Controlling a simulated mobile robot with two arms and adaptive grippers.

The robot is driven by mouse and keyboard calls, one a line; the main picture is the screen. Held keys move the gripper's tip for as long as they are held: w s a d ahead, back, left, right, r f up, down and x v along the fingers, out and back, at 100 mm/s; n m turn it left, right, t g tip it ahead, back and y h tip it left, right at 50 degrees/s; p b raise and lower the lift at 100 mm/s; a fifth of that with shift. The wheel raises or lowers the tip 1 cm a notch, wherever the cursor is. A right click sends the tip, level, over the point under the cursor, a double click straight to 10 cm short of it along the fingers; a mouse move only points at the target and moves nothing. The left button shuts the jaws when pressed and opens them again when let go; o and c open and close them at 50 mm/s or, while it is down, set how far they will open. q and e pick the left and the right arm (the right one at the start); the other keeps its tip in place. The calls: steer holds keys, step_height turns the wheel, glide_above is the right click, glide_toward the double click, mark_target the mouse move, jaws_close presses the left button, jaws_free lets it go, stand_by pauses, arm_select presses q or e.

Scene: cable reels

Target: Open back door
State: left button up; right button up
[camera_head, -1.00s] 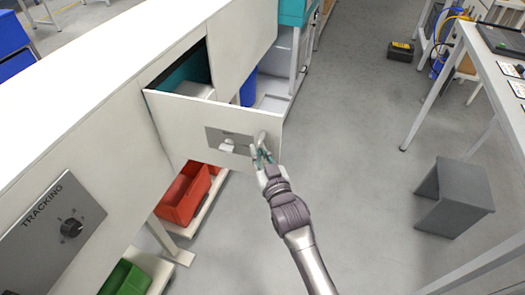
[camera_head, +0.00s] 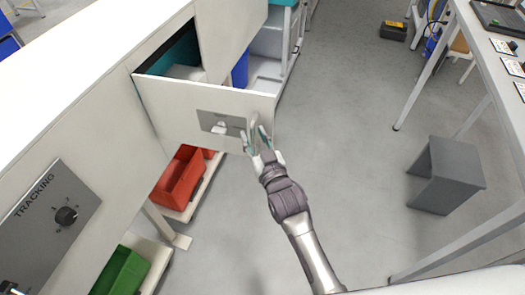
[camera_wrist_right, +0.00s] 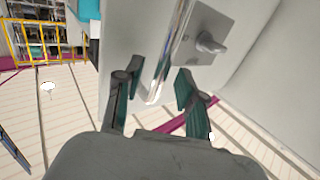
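The back door (camera_head: 170,105) is a white panel standing swung out from the long white cabinet, with the opening behind it partly visible. A grey plate (camera_head: 205,118) with a pale knob is on its face; the plate and knob also show in the right wrist view (camera_wrist_right: 208,28). A shiny metal handle bar (camera_wrist_right: 172,58) stands near the door's free edge. My right gripper (camera_head: 258,137) is at this handle. In the right wrist view its fingers (camera_wrist_right: 158,88) are apart, one on each side of the bar's lower end; contact cannot be told. My left gripper is out of view.
A red bin (camera_head: 178,180) and a green bin (camera_head: 122,270) sit low under the cabinet. A grey panel marked TRACKING (camera_head: 45,225) is on its front. A grey stool (camera_head: 447,172) and a table (camera_head: 465,55) stand at right. The floor between is clear.

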steer(key=v, duration=1)
steer(key=shift+s+d, duration=0.15)
steer(key=shift+s, duration=0.15)
steer(key=shift+r, duration=0.1)
steer(key=s+d+f+g+h+b, duration=0.1)
steer(key=s+d+f+g, duration=0.2)
steer(key=f, duration=1)
steer(key=s+d+f+g+h, duration=0.1)
steer(key=s+f+g, duration=0.3)
steer(key=f, duration=0.8)
steer(key=s+d+f+g+b, duration=0.15)
steer(key=s+f, duration=0.35)
steer(key=f, duration=0.8)
steer(key=s+d+f+g+h, duration=0.1)
steer(key=s+d+f, duration=0.3)
steer(key=s, duration=0.4)
steer(key=s+d+f+g+h, duration=0.1)
steer(key=s+d+f+g, duration=0.3)
steer(key=s+f, duration=0.3)
steer(key=s+d+f+g+h+b, duration=0.1)
steer(key=s+d+f+g, duration=0.2)
steer(key=s+f, duration=0.3)
steer(key=s+d, duration=0.1)
steer(key=s, duration=0.4)
steer(key=shift+s+d+m, duration=0.25)
steer(key=shift+d+m, duration=0.05)
steer(key=shift+m, duration=0.1)
